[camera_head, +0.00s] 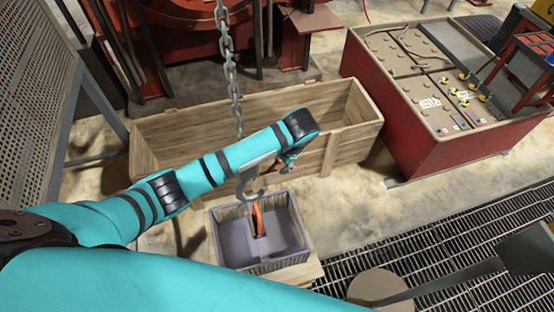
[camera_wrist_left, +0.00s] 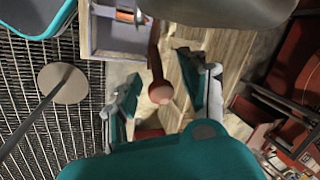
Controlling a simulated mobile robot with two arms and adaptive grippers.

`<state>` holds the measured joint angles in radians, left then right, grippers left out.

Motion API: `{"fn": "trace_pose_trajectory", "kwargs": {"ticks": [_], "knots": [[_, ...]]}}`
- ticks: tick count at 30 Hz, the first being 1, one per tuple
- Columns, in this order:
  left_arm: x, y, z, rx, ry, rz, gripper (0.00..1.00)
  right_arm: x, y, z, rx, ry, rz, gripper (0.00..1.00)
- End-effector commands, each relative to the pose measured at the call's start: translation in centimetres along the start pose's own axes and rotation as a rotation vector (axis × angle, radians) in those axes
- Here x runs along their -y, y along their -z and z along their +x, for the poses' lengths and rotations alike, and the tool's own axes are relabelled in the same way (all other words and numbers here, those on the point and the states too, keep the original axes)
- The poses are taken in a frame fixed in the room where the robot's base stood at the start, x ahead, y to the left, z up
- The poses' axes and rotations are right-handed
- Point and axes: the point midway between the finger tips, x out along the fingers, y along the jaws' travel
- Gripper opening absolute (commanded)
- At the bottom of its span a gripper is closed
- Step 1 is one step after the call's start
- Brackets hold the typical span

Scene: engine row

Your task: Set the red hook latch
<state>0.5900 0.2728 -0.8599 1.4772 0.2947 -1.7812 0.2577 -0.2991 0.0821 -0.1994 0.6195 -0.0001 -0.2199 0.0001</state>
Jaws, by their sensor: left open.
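A grey hook (camera_head: 250,186) hangs on a chain (camera_head: 231,62) in the middle of the head view, partly behind my left arm. In the left wrist view a large grey curved part, likely the hook (camera_wrist_left: 230,8), fills the top edge. A dark red lever with a pale round end, seemingly the red latch (camera_wrist_left: 155,62), reaches down from there. My left gripper (camera_wrist_left: 160,88) is open, with one finger on each side of the lever's round end; contact cannot be told. In the head view the left gripper (camera_head: 288,157) is small and partly hidden by its wrist.
A grey bin (camera_head: 228,246) holding an orange item (camera_head: 258,218) stands below the hook. A long wooden crate (camera_head: 353,134) lies behind. A red cabinet (camera_head: 408,148) with a control top stands at right. Floor grating (camera_head: 430,262) and a round stool-like disc (camera_head: 375,287) are in front.

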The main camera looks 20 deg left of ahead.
Motion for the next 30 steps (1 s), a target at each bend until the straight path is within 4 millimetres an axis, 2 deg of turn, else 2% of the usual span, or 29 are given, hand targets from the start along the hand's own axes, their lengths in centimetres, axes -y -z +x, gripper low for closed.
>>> {"fn": "trace_pose_trajectory", "kwargs": {"ticks": [11, 21, 30], "knots": [[0.0, -0.01, 0.69, -0.001, 0.0, 0.0, 0.44, 0.15, 0.03, -0.12, 0.0, 0.002, 0.001, 0.0], [0.01, 0.01, 0.65, -0.001, 0.0, 0.0, 0.0, 0.35, 0.07, -0.12, -0.001, 0.004, 0.002, 0.0], [-0.02, 0.02, 0.62, -0.001, -0.001, -0.001, 0.0, 0.36, 0.05, -0.12, -0.001, 0.004, 0.001, 0.0]]}}
